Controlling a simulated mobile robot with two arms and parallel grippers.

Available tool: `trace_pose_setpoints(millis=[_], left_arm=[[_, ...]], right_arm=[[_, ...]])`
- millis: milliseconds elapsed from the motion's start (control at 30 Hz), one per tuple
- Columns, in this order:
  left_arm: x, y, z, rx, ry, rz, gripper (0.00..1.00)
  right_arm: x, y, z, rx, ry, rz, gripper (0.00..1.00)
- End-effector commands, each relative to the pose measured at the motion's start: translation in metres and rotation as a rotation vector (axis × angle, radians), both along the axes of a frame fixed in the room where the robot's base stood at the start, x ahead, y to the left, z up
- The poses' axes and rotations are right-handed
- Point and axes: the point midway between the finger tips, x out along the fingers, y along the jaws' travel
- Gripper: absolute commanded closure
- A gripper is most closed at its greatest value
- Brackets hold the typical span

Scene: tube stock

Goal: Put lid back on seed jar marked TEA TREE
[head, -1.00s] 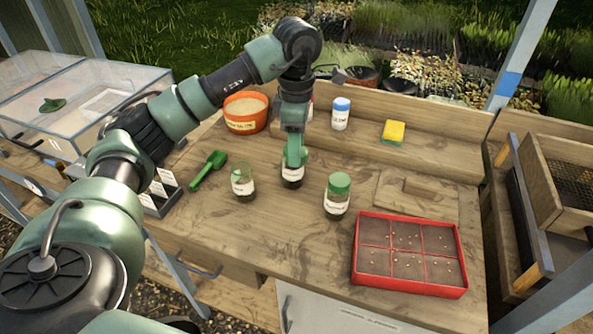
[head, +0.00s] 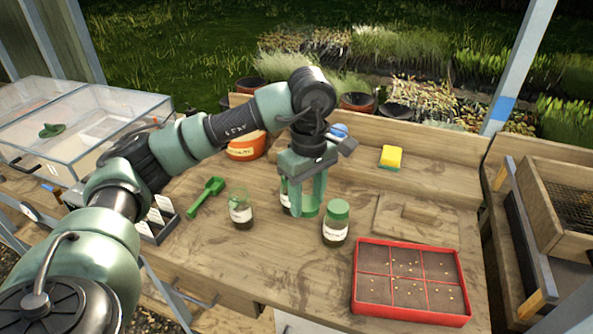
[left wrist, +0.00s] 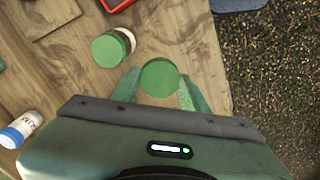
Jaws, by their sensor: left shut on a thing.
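My left gripper (head: 308,211) is shut on a round green lid (head: 309,203), above the bench between two jars. In the left wrist view the lid (left wrist: 160,78) shows from above between the fingers. A glass jar (head: 284,198) with a white label is mostly hidden behind the gripper; I cannot see its top. To its left stands a lidless glass jar (head: 241,213) with dark contents. To the right stands a jar with a green lid (head: 335,224), which also shows in the left wrist view (left wrist: 112,47). The labels are too small to read. My right gripper is out of view.
A green scoop (head: 206,197) lies at the left of the bench. An orange pot (head: 244,153) and a blue-capped bottle (head: 339,130) are partly behind my arm. A red seed tray (head: 412,313) is at front right.

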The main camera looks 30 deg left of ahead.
Motion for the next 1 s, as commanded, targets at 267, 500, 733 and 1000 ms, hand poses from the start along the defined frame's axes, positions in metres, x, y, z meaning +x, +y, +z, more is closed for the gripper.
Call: trace_pose_setpoints(millis=[267,500,733,1000], left_arm=[[-0.078,-0.06,-0.04,0.0,0.001,-0.93,0.92],[-0.111,-0.077,-0.052,-0.001,0.0,-1.254,0.92],[-0.111,-0.077,-0.052,-0.001,-0.001,-1.264,0.92],[-0.111,-0.077,-0.051,0.0,-0.001,-1.261,0.92]], right_arm=[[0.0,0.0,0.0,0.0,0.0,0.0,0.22],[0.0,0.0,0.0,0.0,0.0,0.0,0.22],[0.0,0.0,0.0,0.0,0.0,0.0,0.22],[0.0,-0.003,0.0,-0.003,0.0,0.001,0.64]])
